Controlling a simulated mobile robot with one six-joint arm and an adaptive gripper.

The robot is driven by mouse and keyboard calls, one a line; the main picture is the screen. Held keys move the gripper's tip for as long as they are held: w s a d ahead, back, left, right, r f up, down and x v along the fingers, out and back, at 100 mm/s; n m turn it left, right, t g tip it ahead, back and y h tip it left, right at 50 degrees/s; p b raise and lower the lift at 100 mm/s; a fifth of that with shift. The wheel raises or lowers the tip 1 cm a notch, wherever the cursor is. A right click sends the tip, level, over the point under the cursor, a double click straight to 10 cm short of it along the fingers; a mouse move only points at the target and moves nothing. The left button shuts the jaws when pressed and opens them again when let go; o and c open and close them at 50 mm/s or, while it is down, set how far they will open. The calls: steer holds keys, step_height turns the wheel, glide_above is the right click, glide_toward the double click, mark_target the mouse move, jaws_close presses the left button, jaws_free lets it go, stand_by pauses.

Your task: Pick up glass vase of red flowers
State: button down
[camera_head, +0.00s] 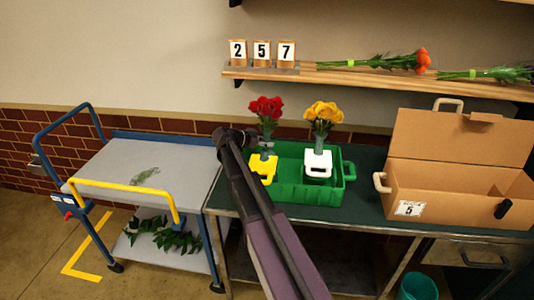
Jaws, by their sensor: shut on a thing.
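The glass vase of red flowers (266,108) stands upright by the left end of the green tray, its red blooms on top and clear glass below. My gripper (258,139) reaches in from the left at the vase's upper part and is shut on it. The fingers are small and partly blend with the dark arm. A yellow handled piece (263,168) is just below the vase. I cannot tell whether the vase's base touches anything.
The green tray (345,190) on the dark green bench also holds a vase of yellow flowers (323,113) with a white handled piece (318,162). An open cardboard box (455,205) stands right. A grey cart (110,165) is left. A shelf (340,76) with flowers hangs above.

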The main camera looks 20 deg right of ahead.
mark_target(260, 97)
steer(key=shift+r, duration=0.25)
step_height(260, 97, up, 18)
steer(key=p, duration=1.8)
steer(key=shift+f, duration=0.4)
